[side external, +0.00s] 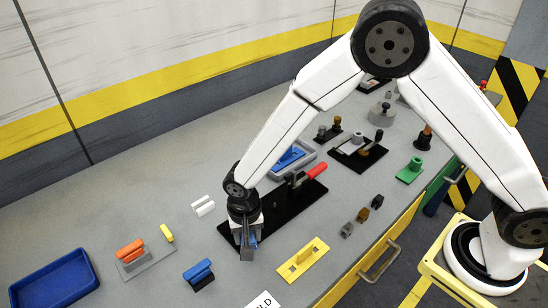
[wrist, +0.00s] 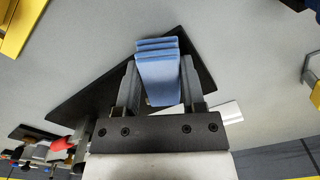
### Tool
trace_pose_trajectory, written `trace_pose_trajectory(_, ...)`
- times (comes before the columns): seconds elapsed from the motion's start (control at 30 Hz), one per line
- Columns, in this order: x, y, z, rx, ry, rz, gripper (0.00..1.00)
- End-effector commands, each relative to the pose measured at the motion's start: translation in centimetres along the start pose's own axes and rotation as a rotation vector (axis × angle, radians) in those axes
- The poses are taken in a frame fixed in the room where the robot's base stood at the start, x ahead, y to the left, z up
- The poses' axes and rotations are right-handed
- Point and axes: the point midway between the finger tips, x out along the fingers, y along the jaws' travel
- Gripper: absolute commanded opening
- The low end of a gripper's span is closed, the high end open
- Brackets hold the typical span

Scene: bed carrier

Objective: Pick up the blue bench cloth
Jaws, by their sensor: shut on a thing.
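The blue bench cloth (wrist: 158,75) is a folded, layered light-blue piece. In the wrist view it sits between the two fingers of my gripper (wrist: 157,92), which are shut on it. In the side view my gripper (side external: 247,245) points down at the front-left end of the black base plate (side external: 290,208), and only a sliver of the cloth (side external: 254,239) shows beside the fingers. I cannot tell whether the cloth touches the plate or the bench.
A red-handled clamp (side external: 314,172) stands on the black plate. A blue block (side external: 198,273) and a yellow plate (side external: 302,260) lie near the gripper. An orange-handled piece (side external: 130,250), an empty blue tray (side external: 54,280) and a grey tray (side external: 306,150) are farther off.

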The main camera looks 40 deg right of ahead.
Motion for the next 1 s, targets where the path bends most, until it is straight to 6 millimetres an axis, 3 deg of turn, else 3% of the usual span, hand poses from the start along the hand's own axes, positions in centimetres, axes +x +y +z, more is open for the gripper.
trace_pose_trajectory(0.27, -0.7, 0.0, 0.0, 0.000, 0.000, -0.001, 0.00)
trace_pose_trajectory(0.53, -3.3, 0.1, 0.1, 0.000, -0.001, 0.001, 0.00)
trace_pose_trajectory(1.0, -8.6, 3.6, 2.9, 0.000, 0.000, 0.001, 0.00)
